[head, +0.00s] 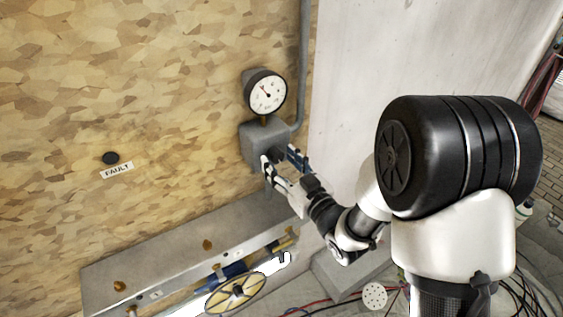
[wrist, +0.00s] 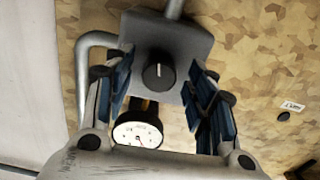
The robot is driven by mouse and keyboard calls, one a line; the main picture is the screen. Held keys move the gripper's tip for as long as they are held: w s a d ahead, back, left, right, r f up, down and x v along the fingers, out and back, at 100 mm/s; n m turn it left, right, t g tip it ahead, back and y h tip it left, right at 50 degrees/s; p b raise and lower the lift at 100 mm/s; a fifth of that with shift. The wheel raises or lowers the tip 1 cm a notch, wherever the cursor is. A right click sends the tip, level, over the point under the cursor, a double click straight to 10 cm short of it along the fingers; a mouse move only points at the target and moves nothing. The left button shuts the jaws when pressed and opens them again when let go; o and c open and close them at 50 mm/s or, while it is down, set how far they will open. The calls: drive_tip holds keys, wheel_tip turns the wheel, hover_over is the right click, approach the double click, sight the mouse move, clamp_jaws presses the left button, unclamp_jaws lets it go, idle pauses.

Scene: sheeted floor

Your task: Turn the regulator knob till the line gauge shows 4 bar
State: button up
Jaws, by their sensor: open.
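The line gauge (head: 267,92) is a round white dial with a black rim, above a grey regulator box (head: 252,135) on the wall. Its needle shows, but the numbers are too small to read. The gauge also shows in the wrist view (wrist: 138,134). My gripper (head: 279,161) is open in front of the box. In the wrist view its blue-padded fingers stand either side of the knob, apart from it.
A grey pipe (head: 302,70) runs up beside the gauge. A black button (head: 110,158) with a FAULT label (head: 117,170) is on the wall at left. Below is a metal ledge (head: 190,252) with a yellow handwheel (head: 237,293). Cables lie on the floor.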

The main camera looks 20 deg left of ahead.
drive_tip(key=shift+w+a, duration=0.15)
drive_tip(key=shift+c, duration=0.2)
drive_tip(key=c, duration=1)
drive_tip(key=shift+f+m+b, duration=0.1)
drive_tip(key=shift+m+b, duration=0.3)
drive_tip(key=shift+b, duration=0.3)
drive_tip(key=shift+m+b, duration=0.5)
drive_tip(key=shift+b, duration=0.05)
